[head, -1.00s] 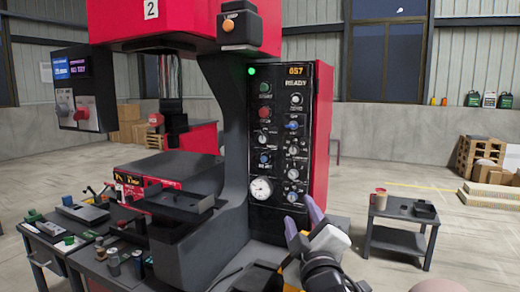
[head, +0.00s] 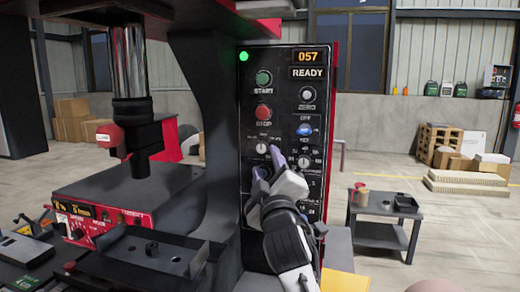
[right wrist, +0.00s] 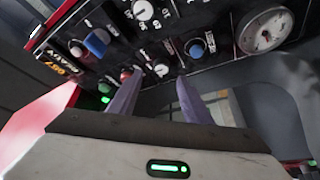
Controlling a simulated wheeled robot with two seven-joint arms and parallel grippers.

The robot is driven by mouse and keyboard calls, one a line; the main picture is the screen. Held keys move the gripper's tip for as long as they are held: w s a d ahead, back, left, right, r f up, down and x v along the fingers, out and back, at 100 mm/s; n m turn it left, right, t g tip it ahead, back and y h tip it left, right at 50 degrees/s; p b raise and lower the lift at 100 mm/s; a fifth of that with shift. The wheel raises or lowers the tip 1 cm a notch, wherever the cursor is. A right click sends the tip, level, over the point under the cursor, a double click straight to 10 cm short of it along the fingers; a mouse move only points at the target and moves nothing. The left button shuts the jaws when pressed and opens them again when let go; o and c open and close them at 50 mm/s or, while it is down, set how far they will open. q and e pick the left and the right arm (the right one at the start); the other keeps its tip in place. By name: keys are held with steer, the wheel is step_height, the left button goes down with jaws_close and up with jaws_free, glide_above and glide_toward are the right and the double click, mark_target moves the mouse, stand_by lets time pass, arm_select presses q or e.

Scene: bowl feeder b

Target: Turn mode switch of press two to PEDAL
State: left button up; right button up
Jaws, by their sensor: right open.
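Press two's black control panel (head: 284,75) faces me, with its display lit READY. A white-faced rotary knob (head: 262,148) sits below the red STOP button (head: 263,112); its small labels are too small to read, so I cannot confirm it is the mode switch. My right gripper (head: 266,168) is open and empty just in front of and below this knob. In the right wrist view its fingers (right wrist: 158,88) are apart, with the knob (right wrist: 160,68) showing between and beyond their tips. Contact cannot be told. The gripper hides the panel's lower left. My left gripper is not in view.
A blue knob (head: 304,130) and a white one (head: 304,161) stand close to the right. The green START button (head: 264,78) is above. A gauge (right wrist: 265,30) shows in the right wrist view. The press ram (head: 130,80) stands left; a cart (head: 383,215) stands right.

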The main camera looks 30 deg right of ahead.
mark_target(262, 150)
steer(key=p+x, duration=0.1)
steer(key=x, duration=0.4)
steer(key=shift+w+d, duration=0.15)
steer(key=shift+w, duration=0.2)
steer(key=shift+w+d+r, duration=0.1)
steer(key=shift+w, duration=0.15)
steer(key=shift+w+d, duration=0.1)
steer(key=shift+w, duration=0.1)
steer(key=c, duration=1.1)
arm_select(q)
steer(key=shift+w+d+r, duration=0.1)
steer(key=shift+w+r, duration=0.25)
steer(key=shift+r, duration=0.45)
arm_select(e)
steer(key=shift+o, duration=0.2)
